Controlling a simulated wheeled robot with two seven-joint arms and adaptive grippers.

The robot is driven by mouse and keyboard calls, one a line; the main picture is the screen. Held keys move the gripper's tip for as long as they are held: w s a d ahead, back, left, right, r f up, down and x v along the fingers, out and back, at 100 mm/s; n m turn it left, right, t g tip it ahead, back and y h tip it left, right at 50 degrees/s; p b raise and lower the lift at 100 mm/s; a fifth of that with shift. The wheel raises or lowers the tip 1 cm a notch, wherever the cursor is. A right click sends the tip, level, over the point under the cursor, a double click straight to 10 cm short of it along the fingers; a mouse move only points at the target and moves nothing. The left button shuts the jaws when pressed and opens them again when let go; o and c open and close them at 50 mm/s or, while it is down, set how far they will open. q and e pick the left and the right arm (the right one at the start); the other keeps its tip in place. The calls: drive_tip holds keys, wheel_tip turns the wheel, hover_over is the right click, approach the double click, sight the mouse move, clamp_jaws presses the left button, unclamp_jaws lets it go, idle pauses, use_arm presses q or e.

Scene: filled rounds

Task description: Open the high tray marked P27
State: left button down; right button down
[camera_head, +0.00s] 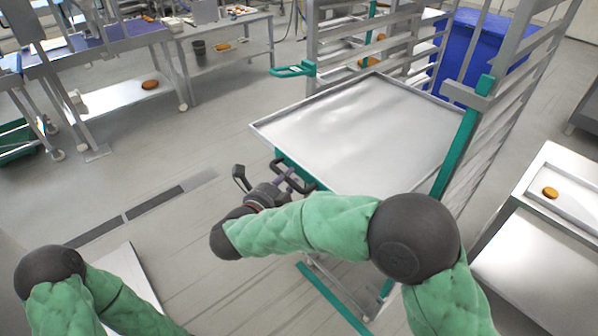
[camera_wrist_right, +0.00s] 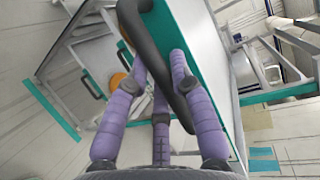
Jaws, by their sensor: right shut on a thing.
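A wide, shiny metal tray (camera_head: 350,130) lies level in a metal rack, with a teal front edge (camera_head: 318,183) facing me. I cannot read any P27 mark. A black bar handle (camera_wrist_right: 163,62) stands out from the teal front (camera_wrist_right: 205,62) in the right wrist view. My right gripper (camera_head: 279,187) is at this front, on the near left side of the tray. Its purple fingers (camera_wrist_right: 157,72) are shut on the black handle. My left arm shows at the bottom left, but its gripper is out of the picture.
The rack's slatted upright (camera_head: 515,110) rises right of the tray. A teal lever (camera_head: 292,70) juts out behind it. A metal table (camera_head: 555,215) with a small tray stands at the right. Open floor (camera_head: 185,150) lies left of the rack, with workbenches beyond.

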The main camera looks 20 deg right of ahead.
drive_tip(key=shift+s+a, duration=0.1)
drive_tip(key=shift+a, duration=0.15)
drive_tip(key=shift+f, duration=0.1)
drive_tip(key=c, duration=1)
unclamp_jaws()
drive_tip(key=shift+c, duration=0.2)
drive_tip(key=v, duration=1.2)
drive_tip(key=shift+d, duration=0.1)
